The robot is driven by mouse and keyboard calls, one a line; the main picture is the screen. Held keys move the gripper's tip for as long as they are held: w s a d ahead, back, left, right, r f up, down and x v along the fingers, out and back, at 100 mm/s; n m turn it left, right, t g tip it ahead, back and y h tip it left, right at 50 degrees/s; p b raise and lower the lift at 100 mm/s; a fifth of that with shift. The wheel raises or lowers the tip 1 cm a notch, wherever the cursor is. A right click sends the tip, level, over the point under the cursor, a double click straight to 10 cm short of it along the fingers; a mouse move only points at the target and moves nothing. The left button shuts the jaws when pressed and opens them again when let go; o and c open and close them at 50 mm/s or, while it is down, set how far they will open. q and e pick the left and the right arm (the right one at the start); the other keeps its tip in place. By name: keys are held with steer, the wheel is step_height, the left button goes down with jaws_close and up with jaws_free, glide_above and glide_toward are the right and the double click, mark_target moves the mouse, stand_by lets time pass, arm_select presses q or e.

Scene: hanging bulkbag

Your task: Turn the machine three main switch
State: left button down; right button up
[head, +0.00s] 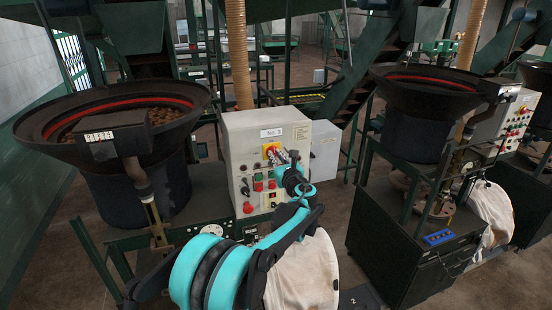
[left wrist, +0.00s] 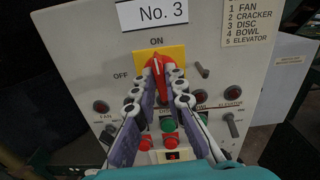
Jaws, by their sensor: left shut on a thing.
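The machine three control box (head: 234,140) is a pale cabinet labelled "No. 3" (left wrist: 163,12). Its main switch is a red handle (left wrist: 157,68) on a yellow plate (left wrist: 174,53) marked ON above and OFF to the left. The handle's visible tip points up towards ON. My left gripper (left wrist: 161,80) is shut on the red handle, with one finger on each side; the fingers hide its lower part. In the head view, my left gripper (head: 279,157) reaches the yellow plate (head: 269,147) from below right. My right gripper is not in view.
A large black bowl (head: 60,112) stands left, and another machine's bowl (head: 425,90) stands right. A pale bag (head: 305,275) hangs below the box.

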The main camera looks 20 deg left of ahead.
arm_select(q)
steer(key=n+b, duration=0.2)
steer(key=n, duration=0.3)
steer(key=n+b, duration=0.2)
steer(key=n, duration=0.4)
steer(key=n+b, duration=0.3)
steer(key=n, duration=0.2)
steer(key=shift+s+a+f+n, duration=0.2)
steer(key=shift+f+n, duration=0.2)
stand_by(0.4)
steer(key=c, duration=1.6)
jaws_free()
steer(key=shift+s, duration=0.1)
steer(key=v, duration=1.2)
